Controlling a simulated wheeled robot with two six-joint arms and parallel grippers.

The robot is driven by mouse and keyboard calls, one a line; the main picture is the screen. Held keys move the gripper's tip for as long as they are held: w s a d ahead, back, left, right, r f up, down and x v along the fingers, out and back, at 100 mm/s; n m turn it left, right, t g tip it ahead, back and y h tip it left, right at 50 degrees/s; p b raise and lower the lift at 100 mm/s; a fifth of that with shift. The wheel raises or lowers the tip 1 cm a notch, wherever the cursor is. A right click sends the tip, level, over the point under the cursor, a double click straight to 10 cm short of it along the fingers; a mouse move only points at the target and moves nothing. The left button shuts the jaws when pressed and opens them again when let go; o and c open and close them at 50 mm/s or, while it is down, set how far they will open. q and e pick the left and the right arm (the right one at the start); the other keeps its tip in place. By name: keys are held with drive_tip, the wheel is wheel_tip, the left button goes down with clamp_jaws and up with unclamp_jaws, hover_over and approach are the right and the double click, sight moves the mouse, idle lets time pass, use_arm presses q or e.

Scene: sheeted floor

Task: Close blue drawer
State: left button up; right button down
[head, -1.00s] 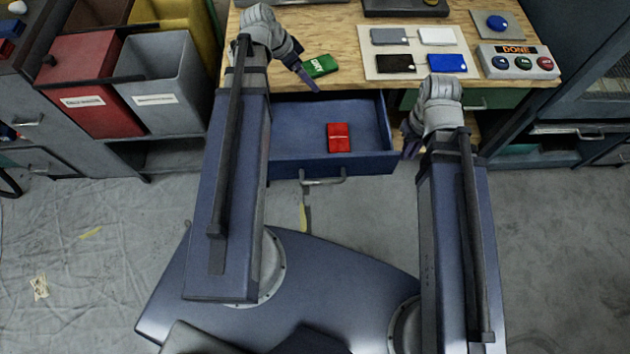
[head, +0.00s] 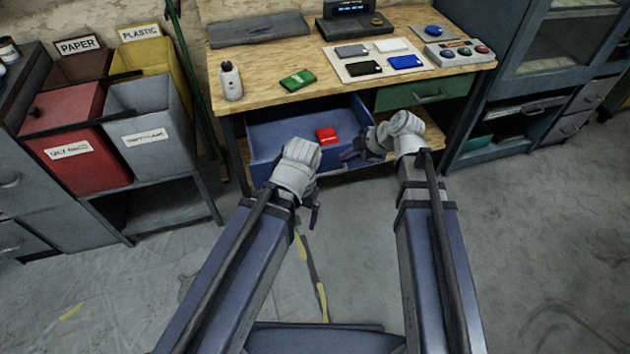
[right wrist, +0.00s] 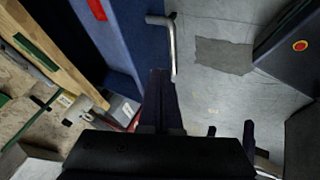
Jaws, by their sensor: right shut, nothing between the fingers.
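The blue drawer (head: 278,138) stands pulled out under the wooden workbench, with a red box-like item (head: 326,134) inside. In the right wrist view the drawer's blue front (right wrist: 128,38) and its metal bar handle (right wrist: 172,48) show at the upper middle. My right gripper (head: 350,156) is shut and empty, by the drawer's front right corner. In the right wrist view its fingers (right wrist: 160,98) are close to the handle; I cannot tell whether they touch. My left gripper (head: 314,206) is in front of the drawer's left part, its jaws unclear. The left wrist hides part of the drawer front.
A green drawer (head: 424,92) is shut right of the blue one. Bins stand left, a dark cabinet right. The floor in front is clear.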

drive_tip(key=b, duration=0.7)
approach(327, 165)
drive_tip(key=a+f, duration=0.3)
drive_tip(key=shift+a+f, duration=0.3)
drive_tip(key=shift+a, duration=0.1)
drive_tip(key=shift+b+x, duration=0.5)
drive_tip(key=shift+x, duration=0.45)
drive_tip(key=shift+a+r, duration=0.1)
drive_tip(key=shift+a, duration=0.05)
drive_tip(key=w+a, duration=0.2)
drive_tip(key=w, duration=0.5)
drive_tip(key=w+a, duration=0.3)
drive_tip(key=w, duration=0.5)
drive_tip(key=w+a, duration=0.2)
drive_tip(key=w, duration=0.6)
drive_tip(key=shift+w+a, duration=0.1)
drive_tip(key=shift+a, duration=0.15)
drive_tip(key=shift+w, duration=0.15)
drive_tip(key=shift+w+a+r, duration=0.1)
drive_tip(key=shift+w, duration=0.05)
